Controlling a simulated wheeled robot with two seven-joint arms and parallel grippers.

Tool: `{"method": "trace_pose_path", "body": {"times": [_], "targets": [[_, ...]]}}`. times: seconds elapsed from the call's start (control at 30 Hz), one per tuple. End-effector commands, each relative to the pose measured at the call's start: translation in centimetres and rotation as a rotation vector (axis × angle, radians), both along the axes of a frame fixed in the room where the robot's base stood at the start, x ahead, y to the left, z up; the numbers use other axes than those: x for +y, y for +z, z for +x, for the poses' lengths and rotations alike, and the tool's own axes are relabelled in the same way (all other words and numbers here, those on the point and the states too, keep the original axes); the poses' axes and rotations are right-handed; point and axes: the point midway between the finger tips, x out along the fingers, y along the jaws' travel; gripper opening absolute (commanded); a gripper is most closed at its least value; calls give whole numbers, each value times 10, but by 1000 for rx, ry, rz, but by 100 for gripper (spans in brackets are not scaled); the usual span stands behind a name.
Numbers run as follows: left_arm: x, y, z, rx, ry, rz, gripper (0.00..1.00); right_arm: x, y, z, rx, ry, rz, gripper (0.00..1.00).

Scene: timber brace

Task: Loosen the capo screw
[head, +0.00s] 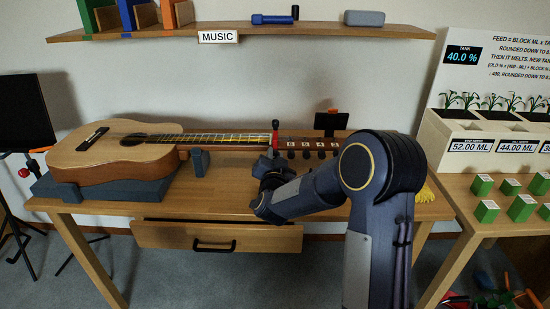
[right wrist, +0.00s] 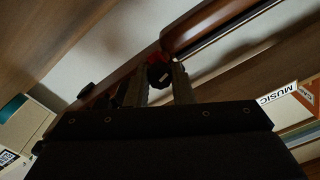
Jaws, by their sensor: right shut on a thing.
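The guitar (head: 120,155) lies face up on a dark blue stand (head: 100,190) on the wooden table, its neck pointing right. The capo (head: 275,138) is across the neck near the headstock, with a red part on top. My right gripper (head: 270,165) is just below the neck at the capo, partly hidden by its own arm. In the right wrist view its two fingers (right wrist: 161,86) are shut on a dark round knob, the capo screw (right wrist: 159,76), with red beside it. My left gripper is out of view.
A blue neck support (head: 200,162) stands under the neck. The drawer (head: 215,237) below the tabletop is slightly open. A small dark screen (head: 331,121) stands behind the headstock. A shelf (head: 300,28) is above. Green blocks (head: 487,211) sit on a side table at right.

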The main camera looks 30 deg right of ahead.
Motion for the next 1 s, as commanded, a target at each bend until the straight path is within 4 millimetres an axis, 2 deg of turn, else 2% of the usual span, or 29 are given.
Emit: {"method": "trace_pose_path", "body": {"times": [0.4,1.0], "targets": [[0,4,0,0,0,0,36,0,-1,0,125,0,-200,0],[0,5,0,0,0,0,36,0,-2,0,153,0,-243,0]]}}
